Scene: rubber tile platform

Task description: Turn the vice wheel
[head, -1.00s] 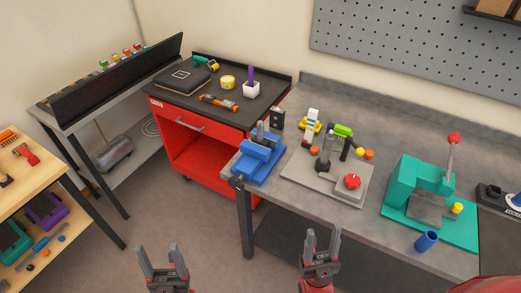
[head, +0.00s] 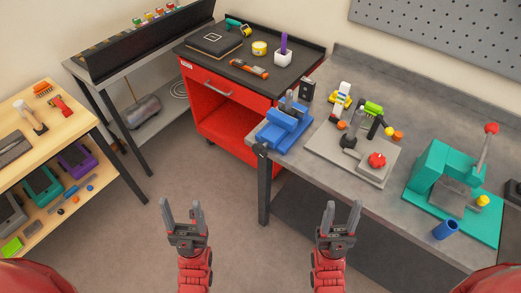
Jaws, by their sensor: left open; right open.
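The blue vice (head: 282,128) sits at the left front corner of the grey workbench in the head view. Its dark wheel (head: 262,149) is at the vice's near left end, by the bench corner, and shows small. My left gripper (head: 183,212) is open and empty over the floor, low and left of the vice. My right gripper (head: 341,217) is open and empty, in front of the workbench's front edge and below the vice in the picture. Neither gripper touches the vice or its wheel.
The grey workbench (head: 398,209) also carries a fixture with a red knob (head: 377,160), a teal press (head: 440,170) and a blue cup (head: 446,230). A red cart (head: 225,122) stands left of the vice. A wooden shelf (head: 60,128) is at far left. Floor between is clear.

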